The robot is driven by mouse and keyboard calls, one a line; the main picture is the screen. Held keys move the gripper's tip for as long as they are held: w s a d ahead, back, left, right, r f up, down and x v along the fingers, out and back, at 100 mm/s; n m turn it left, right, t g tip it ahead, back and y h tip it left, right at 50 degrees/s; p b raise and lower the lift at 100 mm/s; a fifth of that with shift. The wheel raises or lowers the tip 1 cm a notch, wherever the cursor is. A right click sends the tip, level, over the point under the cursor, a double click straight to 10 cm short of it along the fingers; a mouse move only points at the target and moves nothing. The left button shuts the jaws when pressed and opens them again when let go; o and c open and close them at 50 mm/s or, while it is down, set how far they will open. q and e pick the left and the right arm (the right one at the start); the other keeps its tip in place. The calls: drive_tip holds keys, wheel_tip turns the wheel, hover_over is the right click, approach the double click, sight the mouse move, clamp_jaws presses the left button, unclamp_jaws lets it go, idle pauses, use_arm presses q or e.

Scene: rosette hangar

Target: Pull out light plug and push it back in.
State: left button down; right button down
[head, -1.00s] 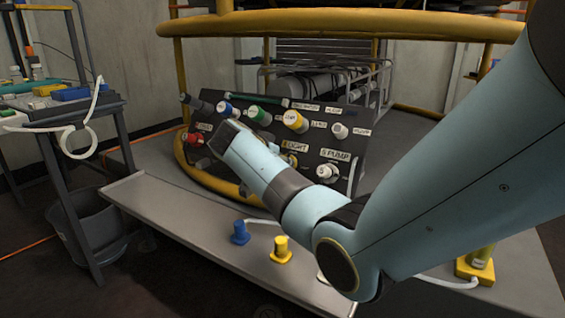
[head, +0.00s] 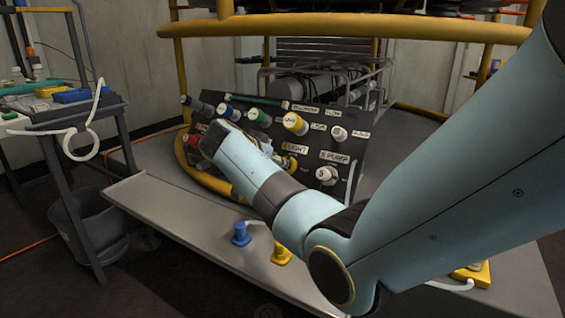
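The dark plug panel (head: 315,148) stands tilted on the platform, with the LIGHT label (head: 296,148) near its middle. A small yellowish part, seemingly the light plug (head: 290,162), shows just below that label, partly hidden behind my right arm. I cannot tell how deep it sits. My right arm comes in from the right and crosses in front of the panel. The dark end of my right gripper (head: 211,138) is in front of the panel's left part; its fingertips are not clear and any grip is hidden. My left gripper is not in view.
Blue (head: 229,110), green (head: 258,117) and yellow-white (head: 295,123) plugs fill the upper row. The pump plug (head: 327,174) is at lower right. A grey shelf (head: 180,222) carries a blue plug (head: 240,233) and a yellow plug (head: 281,251). A yellow rail (head: 350,24) runs overhead.

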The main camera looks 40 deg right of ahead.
drive_tip(key=shift+p+v, duration=0.7)
drive_tip(key=shift+v, duration=0.75)
drive_tip(key=shift+d, duration=0.1)
drive_tip(key=shift+x, duration=2.4)
drive_tip(key=shift+w+d+f+b, duration=0.15)
drive_tip(key=shift+d+f+b, duration=0.1)
drive_tip(key=shift+d+b, duration=0.1)
idle(0.5)
drive_tip(key=c, duration=1)
unclamp_jaws()
